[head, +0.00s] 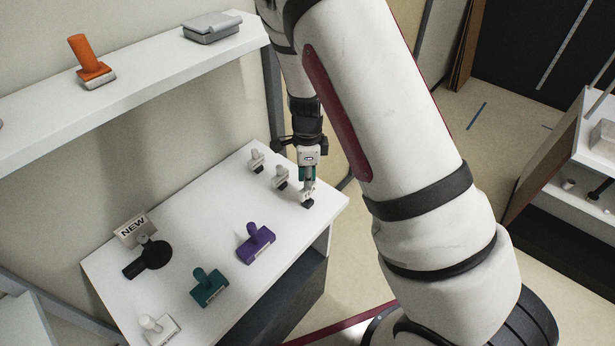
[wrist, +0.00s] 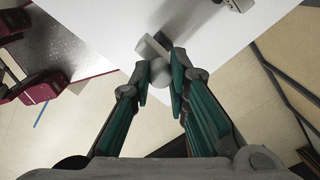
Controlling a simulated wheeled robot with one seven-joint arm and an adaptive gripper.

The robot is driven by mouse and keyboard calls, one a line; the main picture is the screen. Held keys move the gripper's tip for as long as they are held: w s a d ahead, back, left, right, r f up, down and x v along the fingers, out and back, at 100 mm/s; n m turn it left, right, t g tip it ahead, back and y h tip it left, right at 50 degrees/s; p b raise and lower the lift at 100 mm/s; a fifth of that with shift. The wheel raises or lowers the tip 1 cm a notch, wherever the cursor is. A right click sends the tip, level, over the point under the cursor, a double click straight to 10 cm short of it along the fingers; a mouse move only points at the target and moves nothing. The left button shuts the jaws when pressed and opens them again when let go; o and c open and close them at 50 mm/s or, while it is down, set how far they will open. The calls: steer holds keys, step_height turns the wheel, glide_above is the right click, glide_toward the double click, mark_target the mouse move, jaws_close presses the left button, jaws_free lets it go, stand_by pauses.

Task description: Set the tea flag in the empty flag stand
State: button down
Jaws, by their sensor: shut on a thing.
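My gripper (head: 308,178) points down at the table's right corner, its teal fingers shut on a small pale piece (head: 307,190). A dark base shows just under that piece, at or near the tabletop. In the wrist view the pale piece (wrist: 160,72) sits between the fingertips of my gripper (wrist: 163,82), with a rounded part and a blocky end. Two similar small pale pieces, one nearer (head: 280,177) and one farther (head: 257,160), stand left of my gripper. I cannot tell which piece is the tea flag or the empty flag stand; any lettering is unreadable.
On the white table (head: 200,232) are a purple stamp-like tool (head: 257,242), a green one (head: 208,287), a white one (head: 158,328) and a black handled tool (head: 148,260) by a NEW sign (head: 134,230). A shelf (head: 150,82) above holds an orange tool (head: 90,62) and a grey box (head: 212,27).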

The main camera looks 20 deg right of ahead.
steer(key=shift+f, duration=0.4)
steer(key=shift+f, duration=0.3)
steer(key=shift+f+b, duration=0.35)
steer(key=shift+f, duration=0.2)
steer(key=c, duration=1.5)
jaws_free()
steer(key=shift+o, duration=0.2)
step_height(320, 180, up, 12)
steer(key=shift+r, duration=0.1)
